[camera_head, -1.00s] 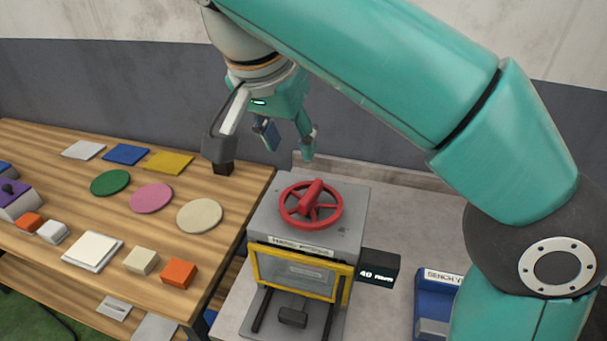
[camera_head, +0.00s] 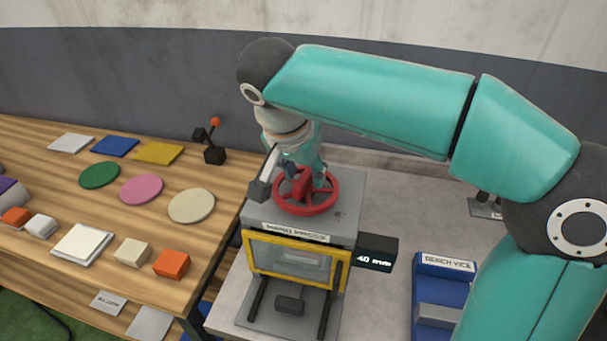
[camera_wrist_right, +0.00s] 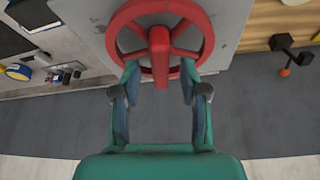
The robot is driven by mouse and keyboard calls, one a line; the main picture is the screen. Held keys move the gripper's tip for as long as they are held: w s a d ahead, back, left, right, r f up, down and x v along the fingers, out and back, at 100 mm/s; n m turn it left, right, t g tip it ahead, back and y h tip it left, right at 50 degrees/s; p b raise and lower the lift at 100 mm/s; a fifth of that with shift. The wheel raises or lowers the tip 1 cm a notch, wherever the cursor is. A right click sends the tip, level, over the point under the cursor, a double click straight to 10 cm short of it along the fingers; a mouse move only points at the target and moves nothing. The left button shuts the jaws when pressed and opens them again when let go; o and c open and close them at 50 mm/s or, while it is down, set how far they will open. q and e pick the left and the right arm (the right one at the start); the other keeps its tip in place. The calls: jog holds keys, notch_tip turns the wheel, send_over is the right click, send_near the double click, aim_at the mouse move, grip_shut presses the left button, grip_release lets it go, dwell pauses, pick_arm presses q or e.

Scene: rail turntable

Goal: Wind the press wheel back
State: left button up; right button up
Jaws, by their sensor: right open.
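The red press wheel (camera_head: 318,203) lies flat on top of the grey press (camera_head: 348,225), with a raised red bar across its hub. In the right wrist view the wheel (camera_wrist_right: 196,20) fills the top, and its bar (camera_wrist_right: 160,55) points down between the fingers. My right gripper (camera_head: 302,182) is over the wheel, pointing down. It is open, and in the wrist view its fingers (camera_wrist_right: 160,88) stand on either side of the bar with gaps. The arm and fingers hide the wheel's far left part in the head view. My left gripper is not in view.
The press has a yellow-framed guard (camera_head: 342,278) in front and a "40 mm" display box (camera_head: 376,252) at its right. A blue bench vice (camera_head: 440,285) stands further right. The wooden table (camera_head: 60,190) at left holds coloured discs, blocks and a lever (camera_head: 214,154).

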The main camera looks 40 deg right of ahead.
jog(key=shift+w+d+f, duration=0.1)
jog(key=shift+d+f, duration=0.05)
jog(key=shift+f, duration=0.45)
grip_shut()
jog(key=shift+n, duration=0.3)
